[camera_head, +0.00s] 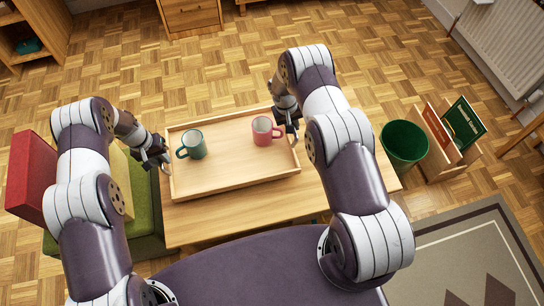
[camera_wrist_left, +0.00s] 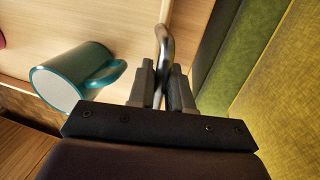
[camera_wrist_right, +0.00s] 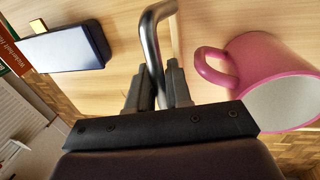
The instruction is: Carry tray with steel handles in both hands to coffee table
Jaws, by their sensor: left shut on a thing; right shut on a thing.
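The light wooden tray (camera_head: 235,182) is level in the head view, over a wooden table (camera_head: 345,190); I cannot tell whether it touches the top. A teal mug (camera_head: 192,145) and a pink mug (camera_head: 264,131) stand upright in it. My left gripper (camera_head: 160,157) is shut on the steel handle (camera_wrist_left: 164,45) at the tray's left end. My right gripper (camera_head: 290,118) is shut on the other steel handle (camera_wrist_right: 150,50) at the right end. The teal mug (camera_wrist_left: 75,75) and the pink mug (camera_wrist_right: 270,80) show beside the handles in the wrist views.
A green seat (camera_head: 142,195) with a red block (camera_head: 32,175) stands left of the table. A green bin (camera_head: 404,145) and a wooden rack of books (camera_head: 448,140) stand to the right. A patterned rug (camera_head: 465,250) lies at lower right. Parquet beyond the table is clear.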

